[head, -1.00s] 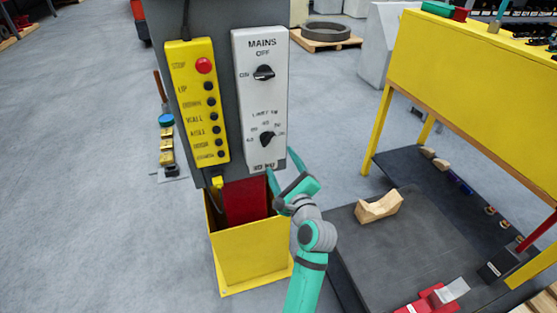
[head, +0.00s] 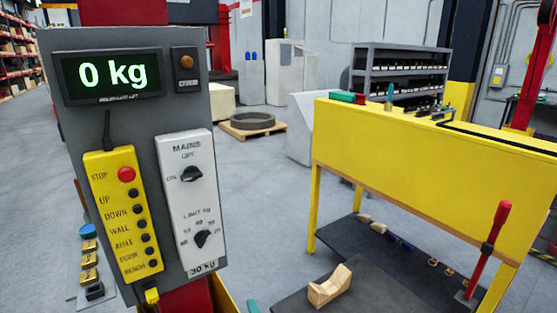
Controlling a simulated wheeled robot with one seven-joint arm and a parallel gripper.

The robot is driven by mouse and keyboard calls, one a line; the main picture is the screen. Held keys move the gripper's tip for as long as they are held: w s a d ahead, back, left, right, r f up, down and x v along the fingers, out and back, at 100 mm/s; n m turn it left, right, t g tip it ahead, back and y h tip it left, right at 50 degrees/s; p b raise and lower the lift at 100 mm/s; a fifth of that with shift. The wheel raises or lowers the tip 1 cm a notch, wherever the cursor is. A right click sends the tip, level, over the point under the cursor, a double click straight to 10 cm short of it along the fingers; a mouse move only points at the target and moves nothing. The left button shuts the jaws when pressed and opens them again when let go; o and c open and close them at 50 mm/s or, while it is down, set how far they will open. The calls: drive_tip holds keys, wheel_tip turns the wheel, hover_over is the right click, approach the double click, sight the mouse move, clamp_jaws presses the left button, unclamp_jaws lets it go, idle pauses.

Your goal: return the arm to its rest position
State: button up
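A small teal piece (head: 252,306), which looks like the tip of my gripper, shows at the bottom edge of the head view, just right of the control column. The rest of my gripper and arm is below the picture. Whether the fingers are open or shut does not show. The tip appears apart from the white MAINS panel (head: 190,218) above it.
The grey control column carries a 0 kg display (head: 112,76) and a yellow button box (head: 123,215). A yellow bench (head: 400,160) stands right. A wooden V-block (head: 330,287) rests on a dark platform (head: 290,303). Open floor lies between column and bench.

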drive_tip(key=s+d+f+n+h, duration=0.2)
drive_tip(key=s+d+f+n, duration=0.25)
drive_tip(key=s, duration=0.55)
drive_tip(key=s+d+f+n+h, duration=0.25)
drive_tip(key=s+d+f, duration=0.2)
drive_tip(key=s, duration=0.55)
drive_tip(key=s+r+n, duration=0.2)
drive_tip(key=s+n, duration=0.3)
drive_tip(key=s, duration=0.5)
drive_tip(key=s+a+r+n+h, duration=0.1)
drive_tip(key=s+r+n, duration=0.2)
drive_tip(key=s, duration=0.8)
drive_tip(key=shift+n, duration=0.9)
